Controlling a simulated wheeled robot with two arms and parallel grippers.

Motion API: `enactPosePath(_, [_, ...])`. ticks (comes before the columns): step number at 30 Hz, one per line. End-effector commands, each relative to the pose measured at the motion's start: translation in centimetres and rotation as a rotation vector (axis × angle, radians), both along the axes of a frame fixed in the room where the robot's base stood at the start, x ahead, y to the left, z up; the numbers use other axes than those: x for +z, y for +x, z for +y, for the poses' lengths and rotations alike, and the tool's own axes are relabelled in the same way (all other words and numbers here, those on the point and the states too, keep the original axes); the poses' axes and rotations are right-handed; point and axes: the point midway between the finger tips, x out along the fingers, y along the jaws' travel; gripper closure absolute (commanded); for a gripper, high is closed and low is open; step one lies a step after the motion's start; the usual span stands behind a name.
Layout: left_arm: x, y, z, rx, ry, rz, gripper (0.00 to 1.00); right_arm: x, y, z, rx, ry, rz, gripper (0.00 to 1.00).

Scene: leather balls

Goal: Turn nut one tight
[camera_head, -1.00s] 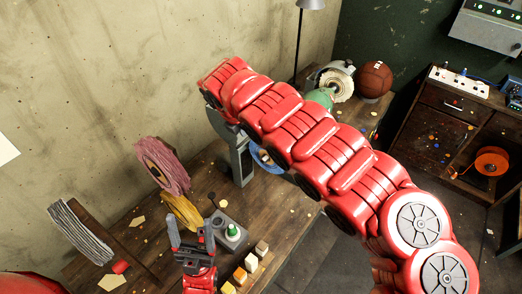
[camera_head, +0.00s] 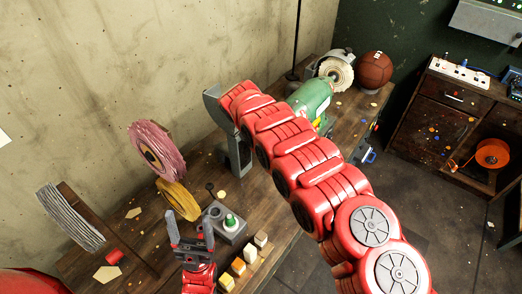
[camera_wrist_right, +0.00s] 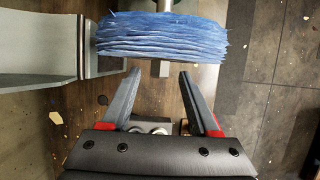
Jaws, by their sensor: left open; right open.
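In the right wrist view a blue cloth wheel (camera_wrist_right: 175,36) sits on a metal spindle. A short grey spindle end (camera_wrist_right: 160,68), perhaps with the nut, sticks out below the wheel; I cannot make out a separate nut. My right gripper (camera_wrist_right: 158,75) is open, its fingertips to either side of that end and just short of the wheel, with nothing held. In the head view my right arm hides this gripper and the blue wheel. A green motor (camera_head: 312,98) shows behind the arm. My left gripper (camera_head: 190,230) is open and empty above the bench.
A pink wheel (camera_head: 157,147) and yellow wheel (camera_head: 178,200) stand left of a switch box with a green button (camera_head: 230,221). Coloured blocks (camera_head: 239,266) lie nearby. A grey support (camera_head: 236,150) stands beside my right arm. A brown ball (camera_head: 374,71) sits at the back.

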Motion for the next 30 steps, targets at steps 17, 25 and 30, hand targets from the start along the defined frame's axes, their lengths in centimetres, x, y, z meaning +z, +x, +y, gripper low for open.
enactPosePath(17, [-2.3,0.0,0.0,0.0,0.0,0.0,0.25,-2.2,0.9,-0.4,0.002,0.002,-0.004,0.39])
enactPosePath(25, [-2.3,0.0,0.0,0.0,0.0,0.0,0.25,-2.2,0.9,-0.4,0.002,0.002,-0.004,0.87])
enactPosePath(30, [-2.3,0.0,0.0,0.0,0.0,0.0,0.25,-2.2,0.9,-0.4,0.002,0.002,-0.004,1.0])
